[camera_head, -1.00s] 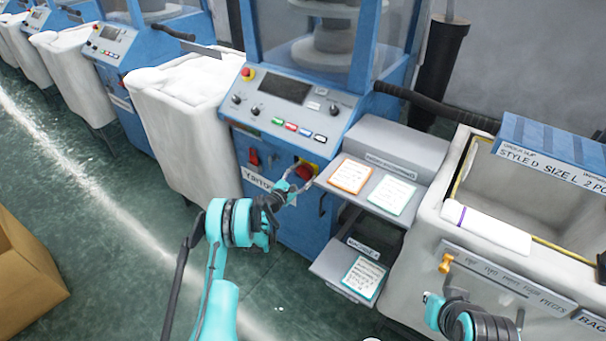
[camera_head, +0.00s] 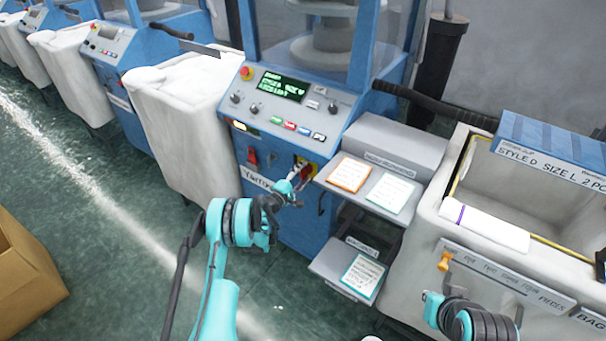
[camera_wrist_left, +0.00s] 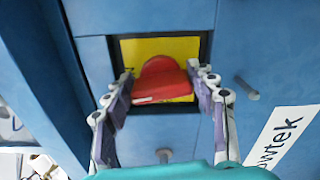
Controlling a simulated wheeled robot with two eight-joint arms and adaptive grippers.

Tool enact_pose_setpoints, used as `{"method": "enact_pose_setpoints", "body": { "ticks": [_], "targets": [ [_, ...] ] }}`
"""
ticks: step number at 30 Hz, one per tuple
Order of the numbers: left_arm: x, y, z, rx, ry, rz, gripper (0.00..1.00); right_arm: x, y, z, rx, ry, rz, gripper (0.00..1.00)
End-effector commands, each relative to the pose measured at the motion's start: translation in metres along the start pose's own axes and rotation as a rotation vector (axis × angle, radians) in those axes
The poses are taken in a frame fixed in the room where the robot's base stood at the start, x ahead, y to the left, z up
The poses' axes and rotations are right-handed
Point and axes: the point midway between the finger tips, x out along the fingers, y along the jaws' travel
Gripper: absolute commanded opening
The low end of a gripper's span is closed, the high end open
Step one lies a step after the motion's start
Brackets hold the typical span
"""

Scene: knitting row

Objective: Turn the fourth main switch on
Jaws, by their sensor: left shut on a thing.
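The nearest blue knitting machine (camera_head: 285,215) carries a main switch with a red handle (camera_wrist_left: 158,75) on a yellow plate (camera_wrist_left: 130,50), set in a dark square frame on its front. My left gripper (camera_wrist_left: 160,88) has a finger on each side of the red handle and is shut on it. In the head view the left gripper (camera_head: 303,176) covers part of the switch. The machine's display (camera_head: 282,87) is lit with green text. My right gripper (camera_head: 437,297) is low at the right, by the white bin; its jaw opening is unclear.
A shelf with an orange-edged card (camera_head: 349,174) and another card juts out right of the switch. A white bin (camera_head: 422,245) with an orange knob (camera_head: 445,261) stands at the right. A filled white bin (camera_head: 180,130) stands left.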

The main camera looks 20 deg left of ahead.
Motion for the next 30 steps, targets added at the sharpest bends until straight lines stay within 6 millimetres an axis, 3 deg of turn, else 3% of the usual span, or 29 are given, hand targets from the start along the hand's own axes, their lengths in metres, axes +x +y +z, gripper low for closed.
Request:
{"method": "enact_pose_setpoints", "body": {
  "ticks": [12,28,29,30],
  "targets": [
    [0.0000,-0.0019,0.0003,0.171,-0.001,-0.001,0.28,0.0001,0.0000,0.0000,0.000,0.000,0.000,0.00],
    [0.0001,-0.0021,0.0004,0.193,-0.001,-0.001,0.28,0.0001,0.0000,0.0001,0.000,0.000,0.000,0.00],
    [0.0001,-0.0021,0.0004,0.192,-0.001,-0.001,0.64,0.0001,0.0000,0.0001,0.000,0.000,0.000,0.00],
    [0.0001,-0.0021,0.0004,0.192,-0.001,-0.001,0.66,0.0001,0.0000,0.0001,0.000,0.000,0.000,0.00]
  ]
}}
